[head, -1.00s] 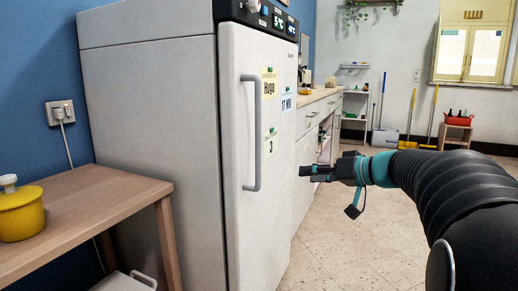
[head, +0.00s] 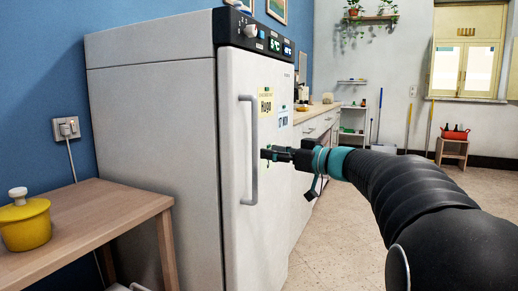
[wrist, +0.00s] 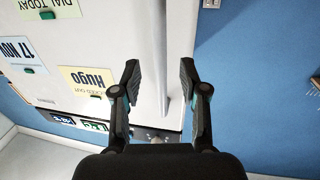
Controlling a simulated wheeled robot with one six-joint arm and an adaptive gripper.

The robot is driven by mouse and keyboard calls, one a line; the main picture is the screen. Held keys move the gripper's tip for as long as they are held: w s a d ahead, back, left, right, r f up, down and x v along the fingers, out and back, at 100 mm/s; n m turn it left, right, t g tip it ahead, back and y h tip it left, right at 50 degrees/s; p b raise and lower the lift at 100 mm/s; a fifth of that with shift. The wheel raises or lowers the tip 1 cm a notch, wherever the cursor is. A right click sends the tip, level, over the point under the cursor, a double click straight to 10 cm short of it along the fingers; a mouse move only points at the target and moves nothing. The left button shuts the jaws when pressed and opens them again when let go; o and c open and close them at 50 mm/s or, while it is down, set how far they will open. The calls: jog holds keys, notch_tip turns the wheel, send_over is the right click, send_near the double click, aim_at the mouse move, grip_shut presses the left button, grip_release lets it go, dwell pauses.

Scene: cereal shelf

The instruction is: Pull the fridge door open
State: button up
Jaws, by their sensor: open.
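The white fridge door (head: 233,230) is shut against the fridge body (head: 150,130). Its long grey vertical handle (head: 254,165) stands near the door's left edge. My gripper (head: 266,154) is close beside the handle's middle in the head view, just to its right. In the wrist view my gripper (wrist: 160,80) is open, and the handle (wrist: 161,50) runs between the two fingers, nearer the right one. I cannot tell whether a finger touches it. Notes reading Hugo (wrist: 88,80) and 17 NOV (wrist: 20,55) are on the door.
A wooden table (head: 90,215) with a yellow pot (head: 25,225) stands left of the fridge. A counter with drawers (head: 315,130) runs behind it on the right. The floor (head: 325,240) in front of the fridge is open.

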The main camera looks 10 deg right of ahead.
aim_at(257, 150)
jog(key=shift+p+x, duration=0.35)
jog(key=shift+x, duration=2.85)
